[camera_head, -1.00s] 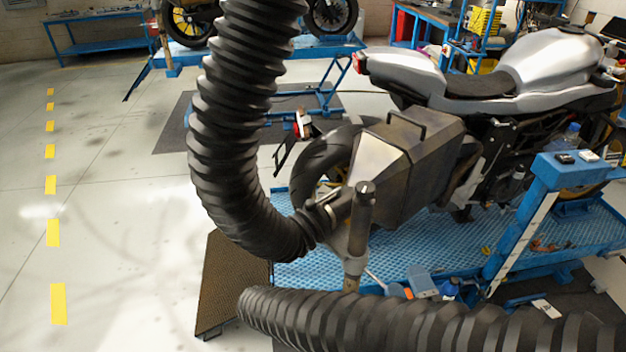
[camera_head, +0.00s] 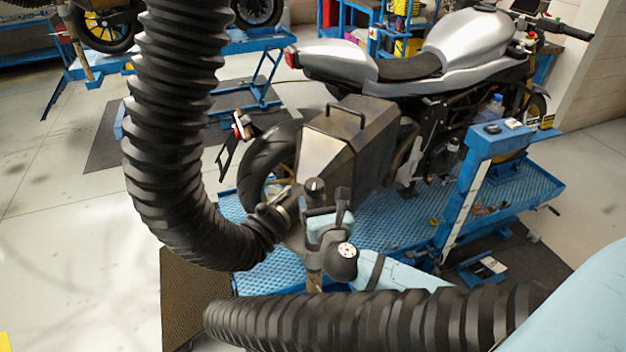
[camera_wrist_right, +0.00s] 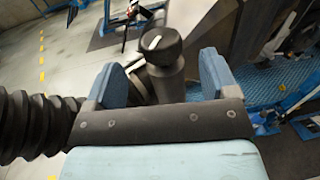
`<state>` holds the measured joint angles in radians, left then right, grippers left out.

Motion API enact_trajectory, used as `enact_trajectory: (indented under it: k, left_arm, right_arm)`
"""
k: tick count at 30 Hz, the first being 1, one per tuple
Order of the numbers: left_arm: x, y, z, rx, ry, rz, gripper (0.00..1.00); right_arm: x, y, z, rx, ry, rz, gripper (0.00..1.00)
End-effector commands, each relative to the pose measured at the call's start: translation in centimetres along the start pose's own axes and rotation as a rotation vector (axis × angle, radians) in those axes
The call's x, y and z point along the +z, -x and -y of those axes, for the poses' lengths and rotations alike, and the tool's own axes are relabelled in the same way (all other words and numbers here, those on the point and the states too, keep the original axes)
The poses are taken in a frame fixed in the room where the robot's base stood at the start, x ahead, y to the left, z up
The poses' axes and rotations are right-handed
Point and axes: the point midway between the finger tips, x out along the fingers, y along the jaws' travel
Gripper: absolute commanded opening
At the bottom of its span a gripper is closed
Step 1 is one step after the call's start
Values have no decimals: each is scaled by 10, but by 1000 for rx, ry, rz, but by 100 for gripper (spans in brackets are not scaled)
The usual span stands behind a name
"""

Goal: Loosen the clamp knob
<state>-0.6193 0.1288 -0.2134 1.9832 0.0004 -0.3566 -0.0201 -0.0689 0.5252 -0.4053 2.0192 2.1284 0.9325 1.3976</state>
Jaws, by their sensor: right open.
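The clamp knob (camera_head: 315,186) is dark and round with a pale line on top. It sits on an upright post by the joint of the black hose and the grey metal hood (camera_head: 350,160). In the right wrist view the knob (camera_wrist_right: 160,45) stands just beyond and between the two blue fingers. My right gripper (camera_head: 328,212) is open at the knob, and its fingers (camera_wrist_right: 160,80) show gaps to the post on both sides. Whether a finger touches the far side of the post is hard to tell. My left gripper is not in view.
A ribbed black hose (camera_head: 175,130) hangs on the left, and another hose (camera_head: 370,318) crosses the front below my right arm. A silver motorcycle (camera_head: 440,65) stands on the blue lift (camera_head: 410,228) behind. A blue post (camera_head: 470,190) rises at the right.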

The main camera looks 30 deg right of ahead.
Motion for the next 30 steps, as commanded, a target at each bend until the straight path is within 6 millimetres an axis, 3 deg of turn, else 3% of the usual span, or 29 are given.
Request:
enact_trajectory:
  k: [3,9,22,23,29,30]
  left_arm:
    - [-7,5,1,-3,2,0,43]
    - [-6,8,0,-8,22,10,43]
    - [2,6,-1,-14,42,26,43]
    - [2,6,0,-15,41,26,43]
    - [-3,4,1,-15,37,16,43]
    - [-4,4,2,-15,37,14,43]
  right_arm:
    - [4,-26,0,-2,3,3,80]
    - [2,-55,0,-1,3,2,80]
    - [0,-65,0,0,2,1,80]
    - [0,-65,0,0,2,1,77]
    - [0,-65,0,0,2,1,31]
    - [0,-65,0,0,2,1,31]
